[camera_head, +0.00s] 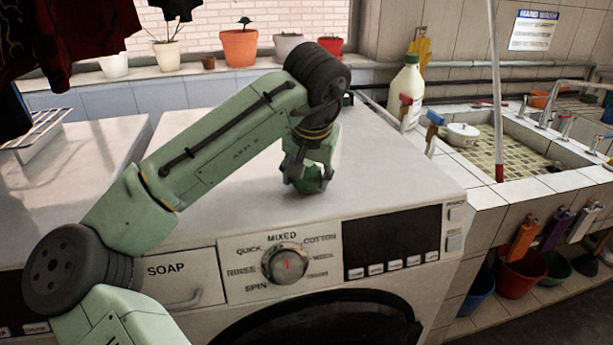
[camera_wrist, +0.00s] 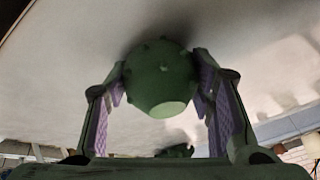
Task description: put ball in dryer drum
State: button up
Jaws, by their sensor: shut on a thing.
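The ball (camera_head: 311,183) is dark green with small studs. It is at the top of the white washing machine, near its front edge, under my gripper (camera_head: 308,170). In the wrist view the ball (camera_wrist: 160,76) sits between the two purple-padded fingers of my gripper (camera_wrist: 159,85), which is shut on it. The ball is on or just above the white top; I cannot tell which. A round dark door (camera_head: 320,325) shows at the bottom of the front panel, mostly cut off. The inside of a drum is not visible.
A white bottle (camera_head: 406,92) stands behind the machine's right corner. A tiled sink (camera_head: 505,150) with a red-based pole (camera_head: 498,165) is at the right. Potted plants (camera_head: 240,45) line the sill behind. The white top right of my gripper (camera_head: 390,180) is clear.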

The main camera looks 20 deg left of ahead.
jog(key=c, duration=0.3)
jog(key=shift+r, duration=0.1)
